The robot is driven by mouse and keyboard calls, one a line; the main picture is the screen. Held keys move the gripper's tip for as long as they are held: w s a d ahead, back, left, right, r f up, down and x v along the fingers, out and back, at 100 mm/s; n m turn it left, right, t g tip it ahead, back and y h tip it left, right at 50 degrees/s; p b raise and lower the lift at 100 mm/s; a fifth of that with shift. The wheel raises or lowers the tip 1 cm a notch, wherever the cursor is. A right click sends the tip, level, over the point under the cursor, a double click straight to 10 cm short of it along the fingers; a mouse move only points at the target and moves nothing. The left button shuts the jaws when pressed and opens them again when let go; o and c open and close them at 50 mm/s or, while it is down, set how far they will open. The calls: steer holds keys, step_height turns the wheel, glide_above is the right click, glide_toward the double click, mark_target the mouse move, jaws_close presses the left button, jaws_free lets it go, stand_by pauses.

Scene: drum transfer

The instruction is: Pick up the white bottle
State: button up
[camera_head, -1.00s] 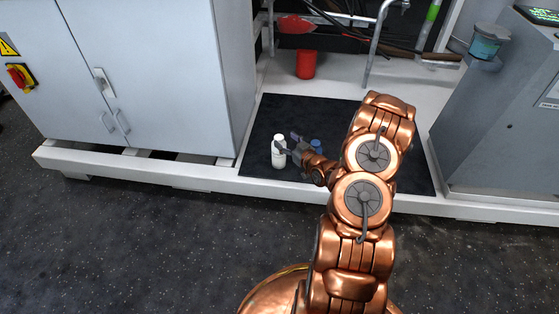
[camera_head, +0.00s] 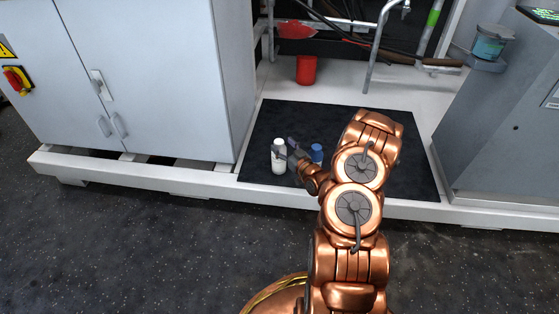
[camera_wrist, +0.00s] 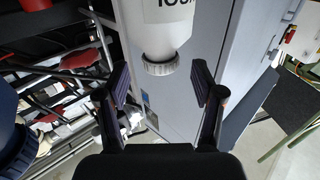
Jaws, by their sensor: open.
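The white bottle (camera_head: 279,160) stands upright on the black mat (camera_head: 384,122). In the wrist view the white bottle (camera_wrist: 156,28) appears upside down, with its ribbed white cap and part of its black lettering showing. My gripper (camera_wrist: 160,77) is open, with one dark finger to each side of the cap in that view. I cannot tell whether the bottle is between the fingers or just beyond them. In the head view my gripper (camera_head: 287,149) is at the bottle's right side, and its finger partly overlaps it.
A blue-capped bottle (camera_head: 317,153) stands close to the right of my gripper. A red container (camera_head: 306,70) stands farther back. A grey cabinet (camera_head: 170,80) is at the left, and a grey console (camera_head: 498,130) is at the right. The mat behind the bottles is clear.

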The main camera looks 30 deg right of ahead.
steer(key=shift+w+f+b, duration=0.15)
steer(key=shift+w+b, duration=0.35)
steer(key=shift+w, duration=1.05)
jaws_close()
